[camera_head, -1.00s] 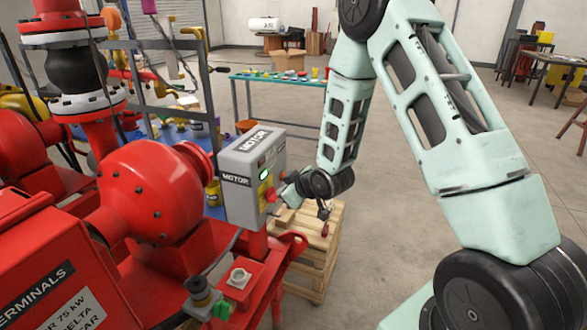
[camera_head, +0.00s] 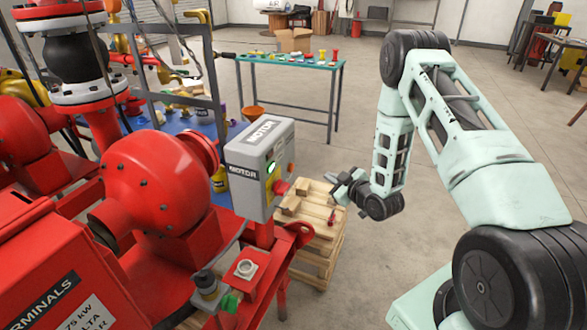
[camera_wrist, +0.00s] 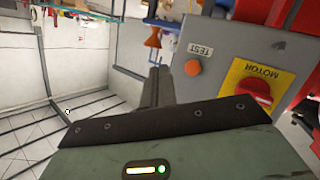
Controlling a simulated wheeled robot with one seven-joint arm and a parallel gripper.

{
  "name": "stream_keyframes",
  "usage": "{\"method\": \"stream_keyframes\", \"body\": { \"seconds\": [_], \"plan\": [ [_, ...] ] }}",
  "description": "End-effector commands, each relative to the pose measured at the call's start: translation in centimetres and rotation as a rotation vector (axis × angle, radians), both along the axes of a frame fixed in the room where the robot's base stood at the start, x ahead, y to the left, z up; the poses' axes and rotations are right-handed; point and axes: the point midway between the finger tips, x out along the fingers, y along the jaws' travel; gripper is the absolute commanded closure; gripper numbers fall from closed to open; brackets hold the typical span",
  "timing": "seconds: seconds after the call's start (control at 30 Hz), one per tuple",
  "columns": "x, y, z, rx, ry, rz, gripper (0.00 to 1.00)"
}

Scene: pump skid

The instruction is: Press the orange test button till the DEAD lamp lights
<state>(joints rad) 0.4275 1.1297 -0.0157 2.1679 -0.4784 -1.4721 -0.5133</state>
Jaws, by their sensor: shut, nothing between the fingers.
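The grey motor box (camera_head: 252,180) stands on the red skid in the head view, with a lit green lamp (camera_head: 270,168) on its front. The orange test button (camera_wrist: 193,67) shows in the wrist view on the box face, beside an upside-down TEST label (camera_wrist: 200,49). A red rotary switch (camera_wrist: 256,92) on a yellow MOTOR plate sits to its right. My gripper (camera_head: 336,190) is shut and empty, to the right of the box and apart from it. In the wrist view its fingers (camera_wrist: 158,76) appear left of the button. I cannot make out a DEAD lamp.
A wooden pallet stack (camera_head: 318,232) stands below my gripper, beside the skid. A green-topped table (camera_head: 290,62) with small parts stands behind. Open concrete floor lies to the right.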

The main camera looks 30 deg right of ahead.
Motion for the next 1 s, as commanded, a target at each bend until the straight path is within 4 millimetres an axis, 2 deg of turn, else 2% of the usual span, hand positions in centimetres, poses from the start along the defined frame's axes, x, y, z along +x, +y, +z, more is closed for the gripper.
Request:
{"method": "stream_keyframes", "body": {
  "seconds": [0.17,0.7,1.0],
  "plan": [
    [0.7,0.6,0.1,0.0,0.0,0.001,1.0],
    [6.1,4.7,-0.1,0.0,-0.001,0.002,1.0],
    [7.0,5.4,0.0,0.001,0.001,0.001,1.0]
  ]
}}
